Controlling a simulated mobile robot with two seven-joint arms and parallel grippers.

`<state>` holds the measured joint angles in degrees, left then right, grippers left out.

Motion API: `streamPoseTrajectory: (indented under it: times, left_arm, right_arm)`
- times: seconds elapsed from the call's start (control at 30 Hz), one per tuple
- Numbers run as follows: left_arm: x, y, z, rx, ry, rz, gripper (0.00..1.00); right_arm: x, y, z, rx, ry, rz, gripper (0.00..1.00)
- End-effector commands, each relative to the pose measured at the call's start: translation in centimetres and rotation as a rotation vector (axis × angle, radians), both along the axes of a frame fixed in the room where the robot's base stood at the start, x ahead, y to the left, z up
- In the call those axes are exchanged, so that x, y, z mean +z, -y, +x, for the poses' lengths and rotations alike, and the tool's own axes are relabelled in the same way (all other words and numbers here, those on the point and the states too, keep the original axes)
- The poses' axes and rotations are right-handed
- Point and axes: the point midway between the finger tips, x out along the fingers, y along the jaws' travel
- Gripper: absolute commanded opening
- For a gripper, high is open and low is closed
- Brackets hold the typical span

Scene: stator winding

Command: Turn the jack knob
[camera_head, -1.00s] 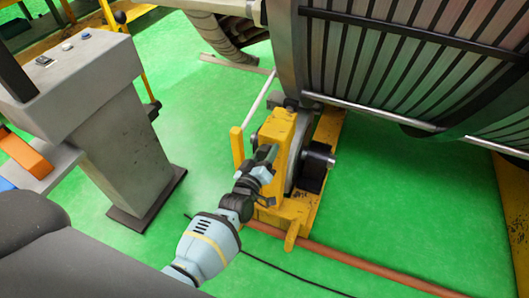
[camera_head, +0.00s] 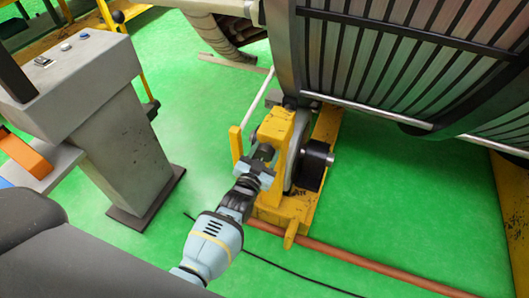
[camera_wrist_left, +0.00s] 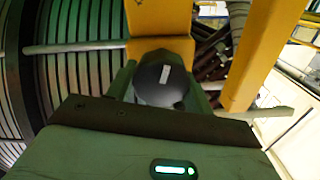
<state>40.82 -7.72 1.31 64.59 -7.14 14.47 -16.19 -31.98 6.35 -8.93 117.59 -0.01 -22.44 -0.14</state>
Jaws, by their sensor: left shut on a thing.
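The jack knob (camera_wrist_left: 160,84), dark and round with a pale rectangular mark on its face, sits between my left gripper's fingers in the left wrist view. In the head view the knob (camera_head: 265,151) is a small dark end on the near side of the yellow jack (camera_head: 276,130). My left gripper (camera_head: 262,159) reaches it from below and is shut on it. The fingers partly hide the knob's sides. My right gripper is in neither view.
The large slatted stator drum (camera_head: 390,60) rises behind and right of the jack. A grey control pedestal (camera_head: 125,140) stands at left. A brown pipe (camera_head: 360,263) and a black cable cross the green floor, which is otherwise mostly clear.

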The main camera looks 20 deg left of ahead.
Motion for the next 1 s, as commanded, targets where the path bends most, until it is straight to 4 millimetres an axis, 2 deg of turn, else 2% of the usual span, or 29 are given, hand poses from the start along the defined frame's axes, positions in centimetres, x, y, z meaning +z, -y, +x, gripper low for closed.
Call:
streamPoseTrajectory:
  times: [0.37, 1.0]
  left_arm:
    - [-0.2, 0.1, -0.1, 0.000, 0.011, 0.359, 0.29]
    - [-0.5, 0.3, -0.1, -0.001, 0.031, 0.960, 0.29]
  right_arm:
    - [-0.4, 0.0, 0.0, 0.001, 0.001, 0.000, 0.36]
    - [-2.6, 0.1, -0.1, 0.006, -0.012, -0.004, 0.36]
